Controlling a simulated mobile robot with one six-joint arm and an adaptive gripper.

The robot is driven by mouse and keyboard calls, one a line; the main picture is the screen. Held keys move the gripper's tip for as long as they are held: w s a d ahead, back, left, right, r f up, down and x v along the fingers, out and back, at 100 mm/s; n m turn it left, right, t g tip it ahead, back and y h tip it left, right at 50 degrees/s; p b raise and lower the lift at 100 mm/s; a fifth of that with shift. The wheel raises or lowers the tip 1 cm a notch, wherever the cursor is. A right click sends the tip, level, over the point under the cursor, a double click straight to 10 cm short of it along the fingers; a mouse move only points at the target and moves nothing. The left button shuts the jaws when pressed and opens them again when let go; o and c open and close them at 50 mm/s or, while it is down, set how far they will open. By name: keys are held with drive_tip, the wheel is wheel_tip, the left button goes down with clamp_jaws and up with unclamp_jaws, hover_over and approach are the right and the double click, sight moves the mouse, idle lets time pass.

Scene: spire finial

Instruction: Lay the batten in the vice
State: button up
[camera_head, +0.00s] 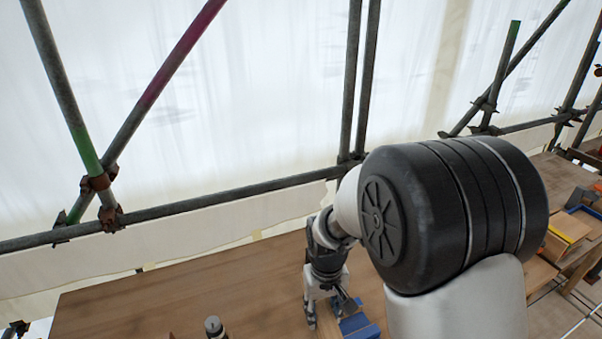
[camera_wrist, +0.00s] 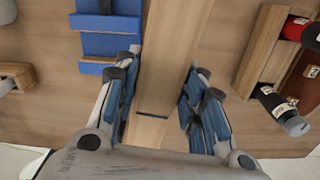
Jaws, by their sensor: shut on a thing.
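The batten (camera_wrist: 173,45) is a pale wooden strip. In the wrist view it runs from the top edge down between my fingers. My gripper (camera_wrist: 165,78) is shut on it, with blue-padded fingers on both sides. The blue vice (camera_wrist: 106,22) is at the upper left of the wrist view, just left of the batten, with a gap between its blue parts. In the head view the vice (camera_head: 357,327) shows at the bottom edge, right beside my gripper (camera_head: 325,312).
A wooden bench top (camera_head: 250,287) lies under my gripper. A wooden rack (camera_wrist: 262,50) with dark and red cylindrical items stands right in the wrist view. A small cylindrical item (camera_head: 213,326) stands at the bottom of the head view. Scaffold poles (camera_head: 180,208) cross behind the bench.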

drive_tip(key=s+d+f+m+b, duration=0.1)
drive_tip(key=d+m+b, duration=0.1)
drive_tip(key=d, duration=0.7)
drive_tip(key=shift+s+f+m, duration=0.15)
drive_tip(key=shift+f+m, duration=0.2)
drive_tip(key=shift+m, duration=0.05)
